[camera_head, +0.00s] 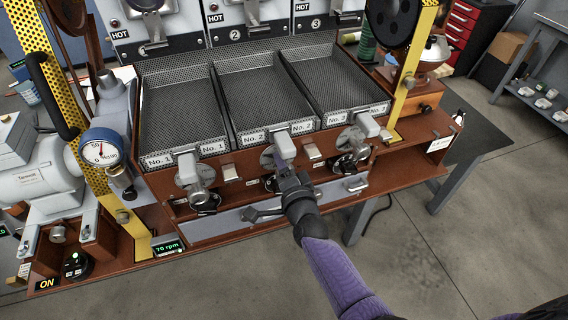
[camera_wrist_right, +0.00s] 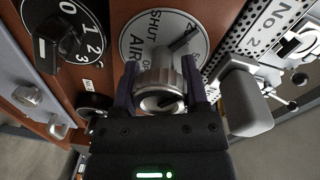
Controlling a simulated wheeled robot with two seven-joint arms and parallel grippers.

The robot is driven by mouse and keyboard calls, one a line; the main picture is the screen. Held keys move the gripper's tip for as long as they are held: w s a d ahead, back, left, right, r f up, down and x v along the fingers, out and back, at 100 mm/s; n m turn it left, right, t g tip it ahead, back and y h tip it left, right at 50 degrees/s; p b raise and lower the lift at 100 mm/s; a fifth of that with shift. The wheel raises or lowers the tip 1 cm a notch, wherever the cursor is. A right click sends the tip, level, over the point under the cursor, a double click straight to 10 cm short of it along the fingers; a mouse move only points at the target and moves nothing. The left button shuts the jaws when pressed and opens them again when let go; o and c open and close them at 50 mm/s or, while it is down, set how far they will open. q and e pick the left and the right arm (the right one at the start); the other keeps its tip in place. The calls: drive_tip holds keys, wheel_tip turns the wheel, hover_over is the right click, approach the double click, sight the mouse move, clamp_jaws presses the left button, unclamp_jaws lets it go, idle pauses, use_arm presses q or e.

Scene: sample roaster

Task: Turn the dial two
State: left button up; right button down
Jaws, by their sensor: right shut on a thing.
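My right gripper (camera_head: 284,163) reaches to the middle station, No. 2, from below. In the right wrist view my right gripper (camera_wrist_right: 160,78) has its purple fingers on either side of a ridged metal knob (camera_wrist_right: 163,90) and is shut on it. Behind the knob is a round silver plate (camera_wrist_right: 140,40) marked SHUT, AIR and OP, partly covered. The plate's edge also shows in the head view (camera_head: 266,158). A black dial (camera_wrist_right: 72,30) with white numbers 0 to 3 sits to the left, apart from the fingers. My left gripper is out of view.
A grey lever-like block (camera_wrist_right: 246,100) stands close to the right finger. Similar knobs are at No. 1 (camera_head: 196,178) and No. 3 (camera_head: 352,147). Perforated trays (camera_head: 255,90) lie above. A grey drawer front (camera_head: 225,222) is below.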

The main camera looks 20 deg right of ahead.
drive_tip(key=n, duration=0.3)
drive_tip(key=shift+n+p, duration=0.3)
drive_tip(key=shift+p, duration=0.05)
drive_tip(key=n, duration=0.7)
drive_tip(key=shift+t+h+p, duration=0.3)
drive_tip(key=shift+p, duration=0.05)
drive_tip(key=shift+n, duration=0.5)
drive_tip(key=shift+c, duration=1)
unclamp_jaws()
drive_tip(key=shift+o, duration=0.5)
